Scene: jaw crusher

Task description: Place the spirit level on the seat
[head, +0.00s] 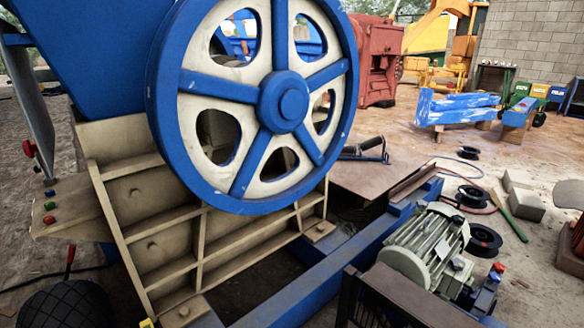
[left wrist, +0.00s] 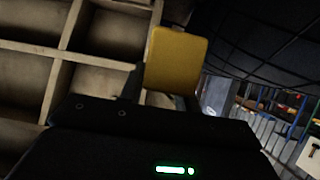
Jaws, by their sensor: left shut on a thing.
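My left gripper (left wrist: 165,85) shows in the left wrist view, its dark fingers shut on a yellow block-like piece, which I take to be the spirit level (left wrist: 176,58). Only one end of it shows; the rest is hidden. In the head view a small yellow bit (head: 146,323) shows at the bottom edge, perhaps the same thing. The crusher's beige ribbed frame (head: 150,215) lies beside the held piece in the wrist view. A black rounded thing with a grid pattern (head: 66,304) is at the lower left; I cannot tell whether it is the seat. My right gripper is out of view.
A large blue and cream flywheel (head: 283,102) stands above the frame. A blue beam (head: 330,270) and a grey-green motor (head: 430,244) are to the right. A red-knobbed lever (head: 70,256) rises at the left. Open ground with black reels (head: 484,239) lies farther right.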

